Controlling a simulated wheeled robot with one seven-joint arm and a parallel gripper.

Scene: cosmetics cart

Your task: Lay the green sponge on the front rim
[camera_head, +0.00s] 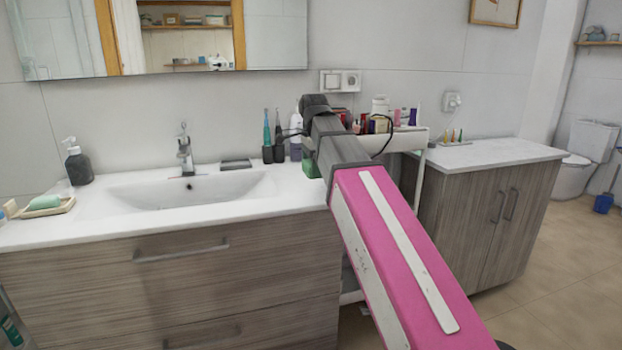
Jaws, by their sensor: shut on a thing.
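The green sponge (311,169) shows as a small green block just left of my grey arm link, over or at the right end of the white washbasin top. My gripper (309,154) is mostly hidden behind my arm and seems to point down, shut on the sponge. I cannot tell whether the sponge touches the counter. The front rim (200,213) of the washbasin is a white strip in front of the basin, left of my gripper, and its visible part is bare.
A soap dish with a pale green bar (45,202) and a dark pump bottle (78,162) stand at the left. The faucet (184,150) is behind the basin. Toothbrush holders (273,148) stand near my gripper. A cart (405,138) with cosmetics is behind my arm.

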